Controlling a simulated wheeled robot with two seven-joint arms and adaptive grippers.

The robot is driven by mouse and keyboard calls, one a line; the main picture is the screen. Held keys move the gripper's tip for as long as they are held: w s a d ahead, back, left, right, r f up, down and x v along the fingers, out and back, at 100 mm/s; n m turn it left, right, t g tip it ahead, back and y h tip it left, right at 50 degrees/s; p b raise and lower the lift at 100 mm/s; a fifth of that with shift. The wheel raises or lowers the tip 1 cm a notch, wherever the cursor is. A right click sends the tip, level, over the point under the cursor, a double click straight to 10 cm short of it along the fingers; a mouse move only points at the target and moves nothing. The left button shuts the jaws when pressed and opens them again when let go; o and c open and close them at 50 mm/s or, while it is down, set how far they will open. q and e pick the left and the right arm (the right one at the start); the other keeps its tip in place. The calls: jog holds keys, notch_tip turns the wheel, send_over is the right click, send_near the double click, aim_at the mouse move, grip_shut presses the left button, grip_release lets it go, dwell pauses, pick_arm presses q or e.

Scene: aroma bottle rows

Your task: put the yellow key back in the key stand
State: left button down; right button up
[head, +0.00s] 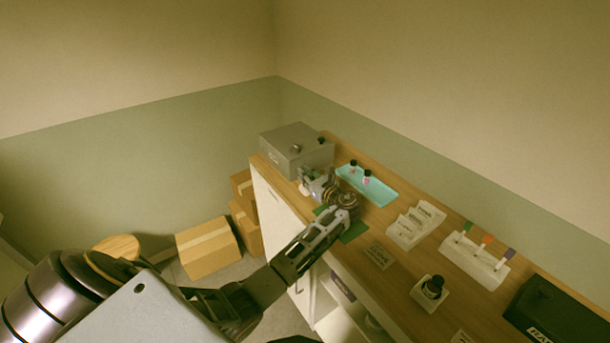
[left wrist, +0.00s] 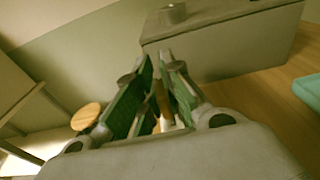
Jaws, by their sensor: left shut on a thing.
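The white key stand (head: 474,263) is on the right part of the wooden counter, with green, orange and purple-topped pieces standing in it. My left gripper (head: 306,181) is beside the front of the grey box, at the counter's far left end. In the left wrist view its green-padded fingers (left wrist: 157,88) are close together around a narrow yellow-orange piece, which I take to be the yellow key (left wrist: 161,102). Most of the key is hidden by the fingers, and I cannot make it out in the head view. My right gripper is not in view.
A teal tray (head: 382,194) holds two bottles. A white stepped rack (head: 414,227), a white holder with a black-capped bottle (head: 433,287) and a black box (head: 560,316) stand along the counter. Cardboard boxes (head: 208,248) lie on the floor.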

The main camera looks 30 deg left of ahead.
pick_arm(q)
jog(key=shift+f, duration=0.55)
jog(key=c, duration=1.5)
grip_release()
jog(key=shift+d, duration=0.15)
jog(key=v, duration=1.1)
jog(key=shift+s+d, duration=0.3)
jog(key=shift+s, duration=0.15)
